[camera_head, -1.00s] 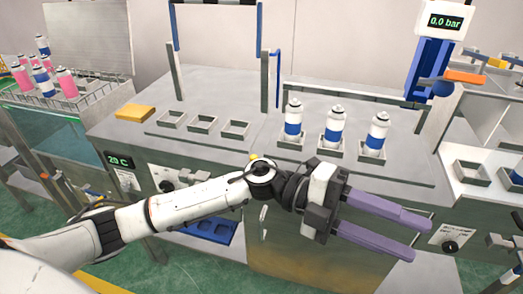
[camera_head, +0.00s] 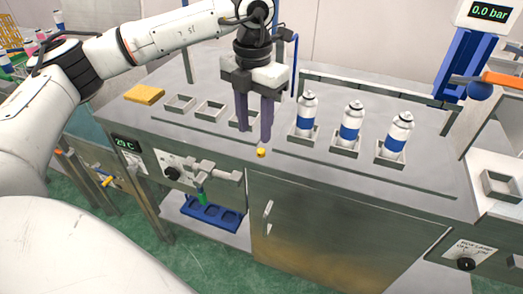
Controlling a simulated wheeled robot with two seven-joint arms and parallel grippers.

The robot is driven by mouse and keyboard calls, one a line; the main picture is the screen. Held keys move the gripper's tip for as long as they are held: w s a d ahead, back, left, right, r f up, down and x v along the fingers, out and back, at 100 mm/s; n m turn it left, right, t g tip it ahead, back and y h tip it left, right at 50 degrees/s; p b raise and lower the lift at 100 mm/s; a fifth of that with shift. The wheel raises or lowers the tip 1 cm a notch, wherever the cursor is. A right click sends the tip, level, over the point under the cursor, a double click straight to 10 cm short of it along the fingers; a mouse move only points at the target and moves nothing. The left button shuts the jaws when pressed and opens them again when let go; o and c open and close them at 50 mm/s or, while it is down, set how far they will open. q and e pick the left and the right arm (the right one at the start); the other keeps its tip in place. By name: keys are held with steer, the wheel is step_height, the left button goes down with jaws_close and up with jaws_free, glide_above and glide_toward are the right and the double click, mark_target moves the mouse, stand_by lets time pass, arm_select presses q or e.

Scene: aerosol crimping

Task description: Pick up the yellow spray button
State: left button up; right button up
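The yellow spray button (camera_head: 261,153) is a small round piece on the grey bench top, close to the front edge. My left gripper (camera_head: 255,131) points down from above, just behind the button in the picture. Its two purple fingers are apart with a gap between them, and nothing shows in the gap. The fingertips end just above the button in the picture and do not enclose it; their exact height over the bench is hard to tell. My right gripper is not in view.
Three blue-and-white cans (camera_head: 351,123) stand in square holders right of the gripper. Empty square holders (camera_head: 180,104) lie left and partly behind it. A yellow block (camera_head: 145,94) is at the back left. A blue tray (camera_head: 212,216) sits below the bench.

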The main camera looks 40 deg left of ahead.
mark_target(260, 151)
arm_select(q)
steer(key=shift+w+d+f, duration=0.15)
steer(key=shift+f, duration=0.85)
steer(key=shift+w+d+f, duration=0.15)
steer(key=shift+f, duration=0.9)
steer(key=shift+w+d+f, duration=0.15)
steer(key=shift+f, duration=0.85)
jaws_close()
